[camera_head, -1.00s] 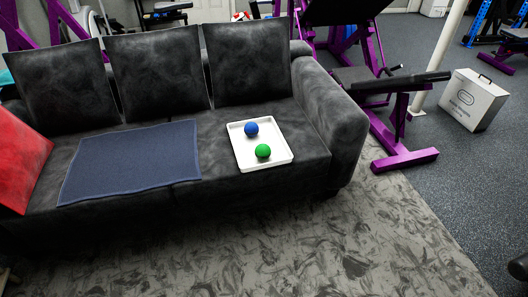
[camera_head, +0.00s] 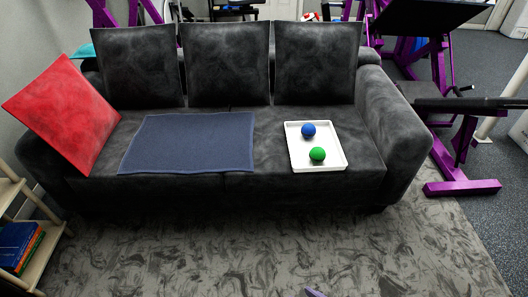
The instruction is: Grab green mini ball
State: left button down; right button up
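The green mini ball (camera_head: 317,154) rests in a shallow white tray (camera_head: 333,166), near the tray's front edge. A blue ball (camera_head: 308,130) lies behind it in the same tray, apart from it. The tray sits on the right seat of a dark grey sofa (camera_head: 230,188).
A blue-grey mat (camera_head: 190,142) lies on the seat left of the tray. A red cushion (camera_head: 66,115) leans at the sofa's left end. A shelf with books (camera_head: 18,245) stands at left front. Purple gym equipment (camera_head: 462,188) is at right. The patterned rug (camera_head: 240,250) in front looks mostly clear.

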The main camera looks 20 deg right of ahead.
aim_at(318, 154)
jog(key=u, duration=0.2)
jog(key=i, duration=1.45)
jog(key=z, duration=0.8)
